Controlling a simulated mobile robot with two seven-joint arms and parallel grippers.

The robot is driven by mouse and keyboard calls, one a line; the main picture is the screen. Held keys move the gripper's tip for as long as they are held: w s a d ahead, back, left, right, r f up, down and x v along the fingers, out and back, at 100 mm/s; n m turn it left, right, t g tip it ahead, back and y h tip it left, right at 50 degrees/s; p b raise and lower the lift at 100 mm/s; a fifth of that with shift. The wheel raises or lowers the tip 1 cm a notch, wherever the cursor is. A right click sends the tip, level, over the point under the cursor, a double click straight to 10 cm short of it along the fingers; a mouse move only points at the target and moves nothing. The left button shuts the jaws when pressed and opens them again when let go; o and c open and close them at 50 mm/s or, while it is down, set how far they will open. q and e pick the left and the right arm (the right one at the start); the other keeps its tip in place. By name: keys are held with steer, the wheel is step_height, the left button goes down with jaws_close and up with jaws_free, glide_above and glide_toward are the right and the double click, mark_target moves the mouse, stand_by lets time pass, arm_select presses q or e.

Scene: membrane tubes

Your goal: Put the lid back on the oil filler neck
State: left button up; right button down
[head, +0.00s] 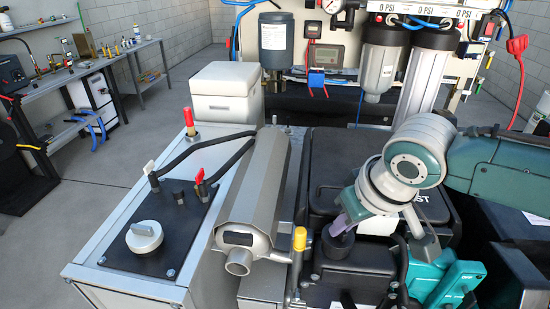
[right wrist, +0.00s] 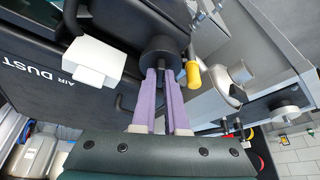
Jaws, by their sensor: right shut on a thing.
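My right gripper (head: 346,222) comes in from the right over the engine, with its pale purple fingers pointing down to the left. In the right wrist view the fingers (right wrist: 165,80) are close together at a round black lid (right wrist: 165,42). The gripper is shut on this lid. In the head view the dark lid (head: 338,242) is at the fingertips, over the black engine top. The oil filler neck is hidden or blends with the black parts there, so I cannot tell whether the lid touches it. My left gripper is not in view.
A yellow-handled stick (head: 299,240) stands just left of the lid. A grey exhaust silencer (head: 258,180) lies farther left, beside a black panel with a white knob (head: 144,237). A black case (head: 345,160) is behind the lid. Filter housings (head: 378,65) stand at the back.

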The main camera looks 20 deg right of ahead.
steer(key=c, duration=1.2)
jaws_free()
steer(key=o, duration=0.8)
steer(key=shift+r, duration=0.1)
step_height(320, 180, up, 7)
steer(key=p, duration=0.7)
steer(key=shift+p, duration=0.35)
steer(key=shift+c, duration=0.3)
